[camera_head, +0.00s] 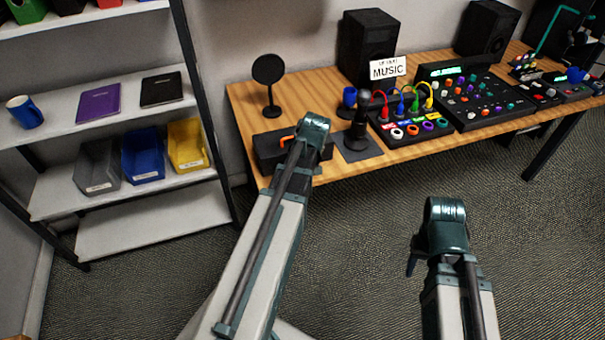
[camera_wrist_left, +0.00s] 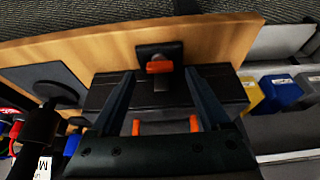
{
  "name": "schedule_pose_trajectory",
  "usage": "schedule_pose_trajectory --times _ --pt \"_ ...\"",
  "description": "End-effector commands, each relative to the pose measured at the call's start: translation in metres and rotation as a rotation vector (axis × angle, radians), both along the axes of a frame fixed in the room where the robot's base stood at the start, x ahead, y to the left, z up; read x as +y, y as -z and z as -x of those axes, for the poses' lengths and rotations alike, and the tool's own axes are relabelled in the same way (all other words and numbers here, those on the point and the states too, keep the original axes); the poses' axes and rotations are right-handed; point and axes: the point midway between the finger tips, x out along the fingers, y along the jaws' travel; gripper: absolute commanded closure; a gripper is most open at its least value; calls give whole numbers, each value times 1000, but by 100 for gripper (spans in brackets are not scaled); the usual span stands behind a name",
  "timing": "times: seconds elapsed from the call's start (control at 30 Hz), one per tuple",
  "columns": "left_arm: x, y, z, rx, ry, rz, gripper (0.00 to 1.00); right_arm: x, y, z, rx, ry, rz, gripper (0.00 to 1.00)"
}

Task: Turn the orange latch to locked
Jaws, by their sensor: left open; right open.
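The orange latch (camera_wrist_left: 160,67) shows in the left wrist view as a short orange bar on a dark block at the edge of a black case (camera_wrist_left: 232,89). It lies crosswise in that picture. My left gripper (camera_wrist_left: 160,76) is open, with its two fingers on either side of the latch and apart from it. An orange bracket (camera_wrist_left: 137,127) on the case is partly hidden by my gripper body. In the head view, the case (camera_head: 266,152) stands at the table's left front, and my left arm covers part of it. My right gripper (camera_head: 415,262) is open and empty above the floor.
The wooden table (camera_head: 245,100) also holds a black microphone on a base (camera_head: 358,140), a round disc on a stand (camera_head: 268,72), mixers with cables (camera_head: 408,118) and speakers (camera_head: 366,45). A shelf (camera_head: 150,200) with bins stands left. Floor is clear around my right gripper.

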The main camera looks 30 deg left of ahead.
Motion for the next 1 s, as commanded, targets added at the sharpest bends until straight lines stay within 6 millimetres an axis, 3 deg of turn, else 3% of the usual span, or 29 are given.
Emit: schedule_pose_trajectory --times 0.03,0.13,0.5,0.93,1.0 --pt "3 13 -3 0 -1 0 20 0 13 0 0 0 0 50" --pt "6 21 -5 0 -1 0 20 0 21 0 0 0 0 50" --pt "7 23 -6 0 0 0 20 0 23 0 0 0 0 50" --pt "7 23 -6 0 0 0 96 0 23 0 0 0 0 50" --pt "7 23 -6 0 0 0 100 0 23 0 0 0 0 50"
